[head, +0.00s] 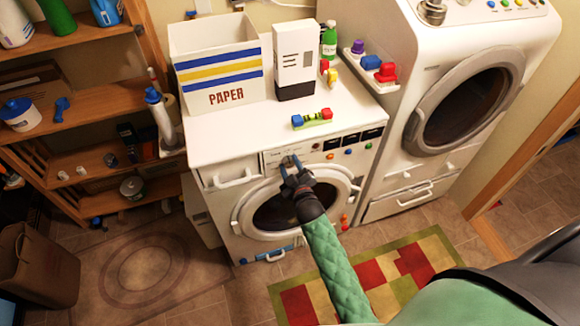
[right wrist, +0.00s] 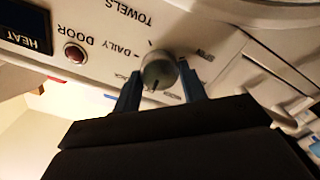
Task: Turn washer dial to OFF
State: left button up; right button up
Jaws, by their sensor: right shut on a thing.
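The white front-loading washer (head: 212,143) stands in the middle of the head view, with its control panel along the top front edge. Its round grey dial (right wrist: 158,72) is at the panel's left part and shows closely in the right wrist view. The dial's dark mark points to the picture's bottom, slightly left. Labels around it read TOWELS, DAILY and SPIN, upside down; another is partly hidden, and I cannot read OFF. My right gripper (head: 290,166) has its blue fingers on both sides of the dial and is shut on it. My left gripper is not in view.
A paper bin (head: 218,75), a white box (head: 295,58) and toy blocks (head: 312,119) stand on the washer. A second machine (head: 400,120) stands close at the right. Wooden shelves (head: 75,45) are at the left. A colourful rug (head: 390,270) lies on the floor in front.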

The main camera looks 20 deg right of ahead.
jog(key=shift+m, duration=0.3)
jog(key=o, duration=0.7)
jog(key=shift+o, duration=1.3)
jog(key=shift+s+f, duration=0.1)
jog(key=shift+s, duration=0.05)
jog(key=shift+s+b, duration=0.35)
jog(key=shift+s+f+b, duration=0.15)
jog(key=shift+s+b, duration=0.4)
jog(key=shift+s, duration=0.55)
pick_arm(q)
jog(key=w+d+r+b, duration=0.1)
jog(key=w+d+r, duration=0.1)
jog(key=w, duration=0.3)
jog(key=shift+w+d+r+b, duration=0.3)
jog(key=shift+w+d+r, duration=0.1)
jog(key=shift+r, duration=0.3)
pick_arm(e)
send_near(289, 165)
jog(key=shift+w, duration=0.65)
